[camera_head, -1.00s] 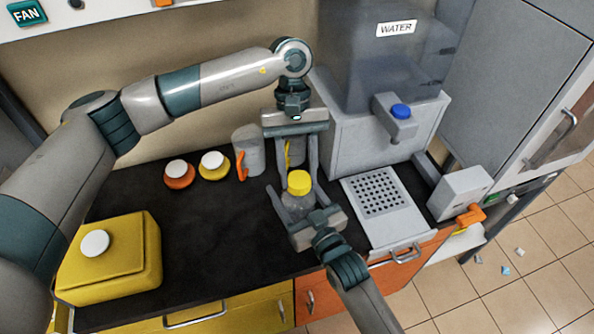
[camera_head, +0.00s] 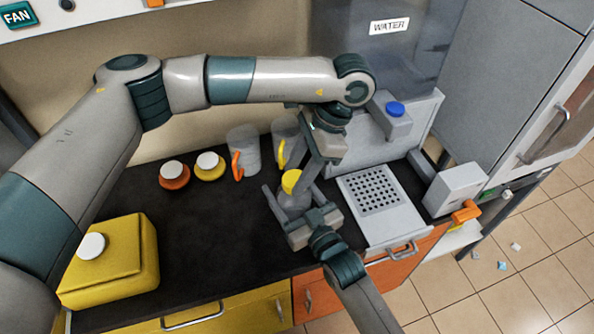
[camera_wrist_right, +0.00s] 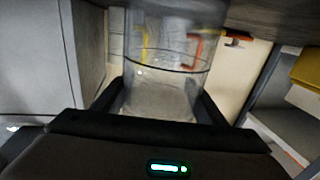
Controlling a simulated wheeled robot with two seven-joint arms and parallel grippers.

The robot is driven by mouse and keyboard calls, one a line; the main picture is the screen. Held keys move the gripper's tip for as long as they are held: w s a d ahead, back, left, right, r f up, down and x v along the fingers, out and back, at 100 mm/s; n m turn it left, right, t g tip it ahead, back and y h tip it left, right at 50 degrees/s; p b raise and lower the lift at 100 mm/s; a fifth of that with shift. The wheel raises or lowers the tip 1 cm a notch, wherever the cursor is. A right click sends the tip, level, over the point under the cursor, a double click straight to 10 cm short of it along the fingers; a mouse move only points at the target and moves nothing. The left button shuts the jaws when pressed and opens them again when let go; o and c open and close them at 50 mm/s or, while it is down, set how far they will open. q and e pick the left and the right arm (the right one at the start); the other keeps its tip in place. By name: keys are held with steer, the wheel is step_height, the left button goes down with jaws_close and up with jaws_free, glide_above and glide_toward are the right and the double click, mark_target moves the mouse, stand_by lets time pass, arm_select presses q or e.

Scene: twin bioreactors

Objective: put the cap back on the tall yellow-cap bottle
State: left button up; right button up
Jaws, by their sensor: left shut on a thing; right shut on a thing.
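The tall bottle (camera_head: 294,197) is clear. Its yellow cap (camera_head: 291,181) sits at the bottle's mouth; whether it is fully seated cannot be told. My right gripper (camera_head: 289,201) is shut on the bottle's body from the front. In the right wrist view the clear bottle (camera_wrist_right: 160,85) stands between my two dark fingers. My left gripper (camera_head: 297,181) comes down from the upper right, its fingers at the yellow cap and shut on it. One left finger hides part of the cap and bottle, and the other is mostly hidden.
A jug with an orange handle (camera_head: 244,150) and one with a yellow handle (camera_head: 285,143) stand behind. Orange (camera_head: 175,180) and yellow (camera_head: 209,171) low jars and a yellow box (camera_head: 122,265) are left. A drip tray (camera_head: 378,205) is right. The middle-left dark counter (camera_head: 215,235) is clear.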

arm_select(q)
steer(key=o, duration=1)
steer(key=shift+r, duration=0.1)
steer(key=shift+r, duration=2.15)
steer(key=shift+n, duration=0.3)
steer(key=shift+c, duration=0.2)
